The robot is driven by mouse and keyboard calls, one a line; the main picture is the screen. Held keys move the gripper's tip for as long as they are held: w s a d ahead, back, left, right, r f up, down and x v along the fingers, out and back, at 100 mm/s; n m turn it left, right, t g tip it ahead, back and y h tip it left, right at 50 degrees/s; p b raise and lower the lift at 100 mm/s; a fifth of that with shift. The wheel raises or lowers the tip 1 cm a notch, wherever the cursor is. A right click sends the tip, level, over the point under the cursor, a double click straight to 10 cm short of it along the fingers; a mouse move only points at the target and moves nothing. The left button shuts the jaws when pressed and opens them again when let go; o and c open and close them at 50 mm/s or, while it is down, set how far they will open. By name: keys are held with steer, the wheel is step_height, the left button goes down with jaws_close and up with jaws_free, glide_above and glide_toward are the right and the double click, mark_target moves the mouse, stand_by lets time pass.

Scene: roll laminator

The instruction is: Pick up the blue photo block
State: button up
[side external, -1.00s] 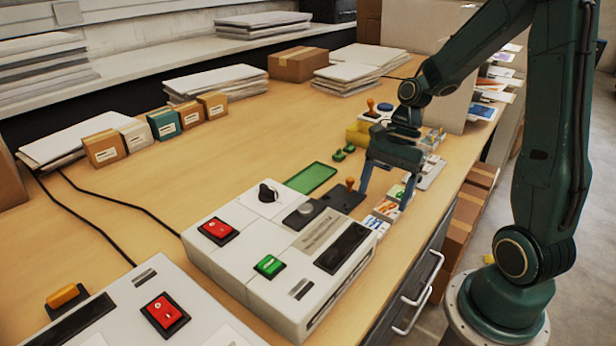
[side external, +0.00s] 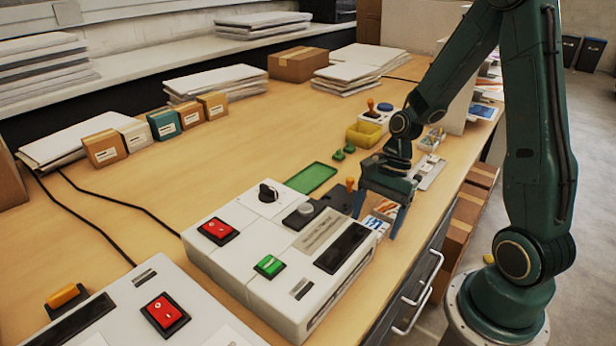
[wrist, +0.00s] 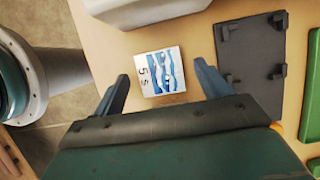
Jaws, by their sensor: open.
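The blue photo block (wrist: 163,71) lies flat on the wooden table in the wrist view, its top showing blue wavy stripes and a "5 s" label. My gripper (wrist: 160,83) is open, with one finger to either side of the block and the block between them in the picture. I cannot tell how high the fingertips are above it. In the side view my gripper (side external: 376,227) is over the table's front edge, beside the laminator, and the block (side external: 376,224) shows partly between the fingers.
The white laminator (side external: 283,260) stands close to the gripper. Another photo block (side external: 386,208) with orange marks lies just behind. A dark plate (wrist: 250,60) and a green tray (wrist: 311,90) lie to the right in the wrist view. Small boxes (side external: 106,148) stand at the far left.

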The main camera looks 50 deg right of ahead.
mark_target(375, 225)
steer(key=shift+a+f, duration=0.1)
steer(key=shift+f, duration=0.2)
steer(key=c, duration=1.1)
steer(key=shift+o, duration=0.2)
steer(key=shift+r, duration=0.25)
step_height(375, 225, up, 20)
steer(key=shift+f, duration=0.2)
stand_by(0.5)
